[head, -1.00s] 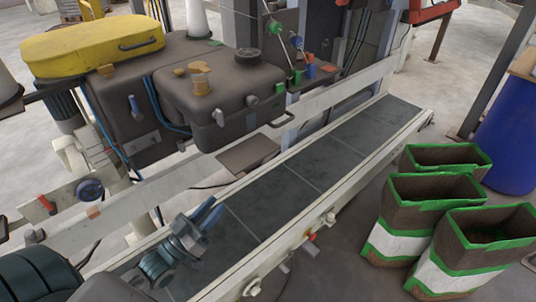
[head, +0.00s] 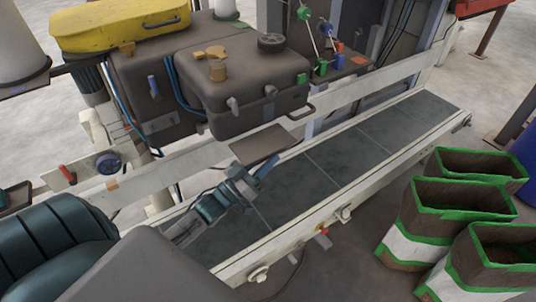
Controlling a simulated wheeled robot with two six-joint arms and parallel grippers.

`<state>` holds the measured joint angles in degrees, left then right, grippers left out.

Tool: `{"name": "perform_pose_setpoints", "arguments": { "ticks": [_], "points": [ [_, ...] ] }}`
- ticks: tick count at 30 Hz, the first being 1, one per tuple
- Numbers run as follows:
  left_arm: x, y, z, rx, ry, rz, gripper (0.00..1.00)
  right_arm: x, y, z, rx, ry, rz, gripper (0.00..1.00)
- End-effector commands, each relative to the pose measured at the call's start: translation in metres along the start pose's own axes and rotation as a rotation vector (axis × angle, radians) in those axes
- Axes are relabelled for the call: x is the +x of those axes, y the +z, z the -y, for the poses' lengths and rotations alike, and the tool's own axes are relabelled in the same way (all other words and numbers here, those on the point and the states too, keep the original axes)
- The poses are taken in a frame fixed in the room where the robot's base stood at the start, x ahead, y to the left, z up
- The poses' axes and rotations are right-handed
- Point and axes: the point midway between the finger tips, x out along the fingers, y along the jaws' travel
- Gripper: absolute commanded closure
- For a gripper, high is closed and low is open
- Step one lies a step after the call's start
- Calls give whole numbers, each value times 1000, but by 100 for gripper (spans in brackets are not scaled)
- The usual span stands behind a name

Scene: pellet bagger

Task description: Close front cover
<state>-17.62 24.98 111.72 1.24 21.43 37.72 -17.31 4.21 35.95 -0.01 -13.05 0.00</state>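The bagger's dark grey-brown box housing (head: 245,95) hangs over the conveyor, with a bar handle (head: 300,112) at its lower right front corner. A flat brown plate (head: 262,146) lies level just below the housing. I cannot tell for certain which part is the front cover. My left gripper (head: 268,172) is over the conveyor, just below and in front of the brown plate in the picture. Its blue fingers look apart, with nothing between them. I cannot tell whether it touches the plate. My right gripper is not in view.
The conveyor belt (head: 365,150) runs up to the right and is empty, with pale rails. Brown and green open bags (head: 462,200) stand at the right. A yellow cover (head: 120,25) sits at the upper left. Levers with coloured knobs (head: 322,67) stand behind the housing.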

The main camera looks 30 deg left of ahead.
Motion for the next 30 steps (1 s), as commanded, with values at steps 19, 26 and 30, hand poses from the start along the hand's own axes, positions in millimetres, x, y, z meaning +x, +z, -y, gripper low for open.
{"name": "perform_pose_setpoints", "arguments": {
  "ticks": [19, 26, 30],
  "points": [
    [10, 0, 0, -1, 0, 0, 100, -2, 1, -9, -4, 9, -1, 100],
    [10, 0, 0, -4, -2, 0, 100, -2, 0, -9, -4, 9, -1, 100],
    [11, -3, -2, -26, -12, 0, 100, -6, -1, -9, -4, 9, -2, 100]
  ]
}}
